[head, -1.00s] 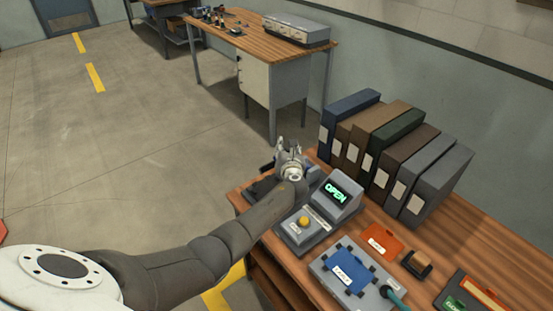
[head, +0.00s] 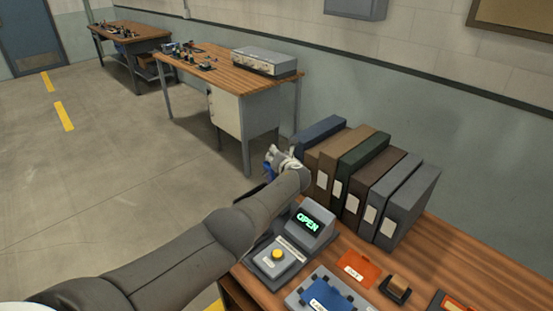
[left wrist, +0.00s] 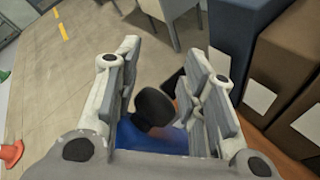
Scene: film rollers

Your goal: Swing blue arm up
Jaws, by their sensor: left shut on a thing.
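My left gripper (head: 283,160) is at the far left end of the workbench, in front of the binders; my forearm hides much of what is below it. A small blue patch (head: 268,171), likely the blue arm, shows beside its fingers. In the left wrist view, the fingers of my left gripper (left wrist: 168,90) stand on either side of the blue arm (left wrist: 150,138), which has a black knob (left wrist: 154,105). The gripper is shut on the blue arm; the contact itself is partly hidden. My right gripper is in neither view.
A grey device with a green OPEN display (head: 308,222) and a yellow button (head: 278,254) stands right of my forearm. Several binders (head: 362,180) stand behind.

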